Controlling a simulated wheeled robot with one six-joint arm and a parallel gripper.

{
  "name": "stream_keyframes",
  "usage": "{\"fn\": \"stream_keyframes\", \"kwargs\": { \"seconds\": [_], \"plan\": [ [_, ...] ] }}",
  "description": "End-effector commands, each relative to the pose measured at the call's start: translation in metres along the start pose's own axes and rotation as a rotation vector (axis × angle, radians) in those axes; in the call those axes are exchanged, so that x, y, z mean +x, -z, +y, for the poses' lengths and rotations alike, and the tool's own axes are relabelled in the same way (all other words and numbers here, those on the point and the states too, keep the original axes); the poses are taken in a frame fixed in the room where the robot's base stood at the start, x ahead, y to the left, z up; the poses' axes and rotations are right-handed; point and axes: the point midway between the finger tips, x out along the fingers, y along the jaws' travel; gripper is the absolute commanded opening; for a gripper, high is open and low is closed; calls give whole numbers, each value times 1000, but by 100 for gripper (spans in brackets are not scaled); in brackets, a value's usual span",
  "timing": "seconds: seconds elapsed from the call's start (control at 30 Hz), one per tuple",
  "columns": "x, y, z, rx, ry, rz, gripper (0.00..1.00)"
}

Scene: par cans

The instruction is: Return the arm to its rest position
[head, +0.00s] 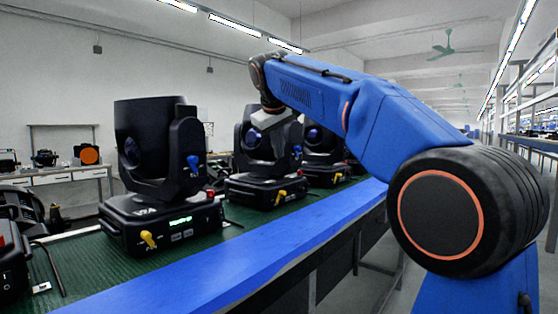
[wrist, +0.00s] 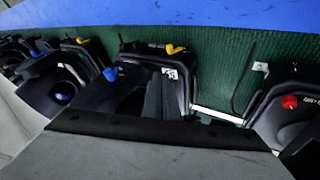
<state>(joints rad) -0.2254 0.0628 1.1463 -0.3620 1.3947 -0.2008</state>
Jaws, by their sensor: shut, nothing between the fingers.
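My blue arm (head: 320,95) reaches from the right across the bench towards the row of par cans. Its end, my gripper (wrist: 163,95), points down over the lamps and is shut and empty. In the head view the wrist hangs in front of the second lamp (head: 250,187), and the fingertips are hard to make out against the black housings. The nearest lamp (head: 150,150) stands upright on its base, left of my gripper, with a lit green display and a yellow knob. I cannot tell whether the gripper touches a lamp.
A third lamp (head: 325,160) stands farther along the green mat (head: 75,270). The bench has a blue front edge (head: 240,270). Other gear sits at the far left. The aisle at right is open, with shelving (head: 540,100) beyond.

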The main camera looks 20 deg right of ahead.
Motion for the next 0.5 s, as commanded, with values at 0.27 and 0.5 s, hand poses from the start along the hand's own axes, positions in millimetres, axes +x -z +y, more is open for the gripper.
{"fn": "stream_keyframes", "kwargs": {
  "seconds": [0.27, 0.5],
  "plan": [
    [-35, -2, 2, 0, 0, 1, 0],
    [-40, -20, 0, 9, 11, -5, 0]
  ]
}}
